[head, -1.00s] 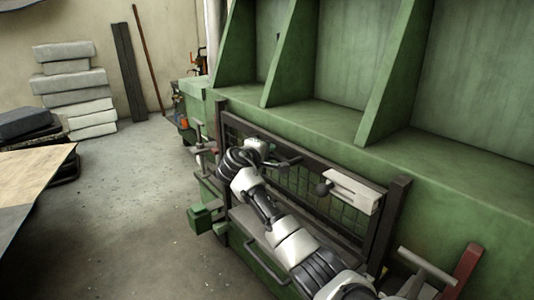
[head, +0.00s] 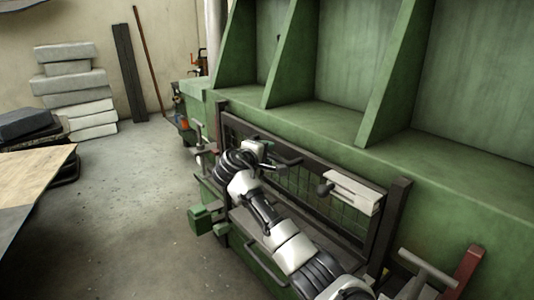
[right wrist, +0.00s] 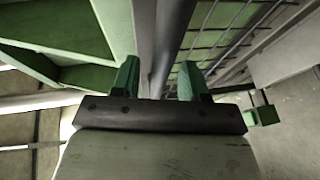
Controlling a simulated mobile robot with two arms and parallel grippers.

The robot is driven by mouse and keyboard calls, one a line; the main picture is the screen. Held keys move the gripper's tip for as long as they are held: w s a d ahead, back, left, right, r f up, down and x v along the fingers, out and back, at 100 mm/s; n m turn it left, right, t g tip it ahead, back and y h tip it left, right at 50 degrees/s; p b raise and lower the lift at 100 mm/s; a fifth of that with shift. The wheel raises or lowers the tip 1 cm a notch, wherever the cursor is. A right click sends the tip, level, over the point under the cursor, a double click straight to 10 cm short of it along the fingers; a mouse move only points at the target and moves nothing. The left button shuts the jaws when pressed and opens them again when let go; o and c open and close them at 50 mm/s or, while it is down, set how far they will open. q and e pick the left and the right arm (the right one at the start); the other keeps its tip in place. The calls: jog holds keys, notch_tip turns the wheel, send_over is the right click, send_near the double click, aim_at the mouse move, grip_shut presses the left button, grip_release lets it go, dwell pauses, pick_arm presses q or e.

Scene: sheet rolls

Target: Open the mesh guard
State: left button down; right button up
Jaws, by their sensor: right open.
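The mesh guard is a dark frame (head: 384,232) with wire mesh (head: 305,187), standing upright along the front of the green machine. My right gripper (head: 262,149) is at the guard's top rail, near its far left end. In the right wrist view, the green fingers of the gripper (right wrist: 160,74) are apart, with a dark rail (right wrist: 172,38) running between or just beyond them. I cannot tell whether they touch it. Mesh shows to the right of the rail. My right arm hides part of the guard. My left gripper is not in view.
A pale block (head: 353,192) with a dark round knob sits at the guard's upper right. A green box (head: 201,219) juts out at the machine's lower left. A wooden board (head: 35,170) is at the left edge. The grey floor between is clear.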

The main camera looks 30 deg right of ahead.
jog(key=v, duration=0.9)
jog(key=shift+a, duration=0.2)
jog(key=shift+s, duration=0.1)
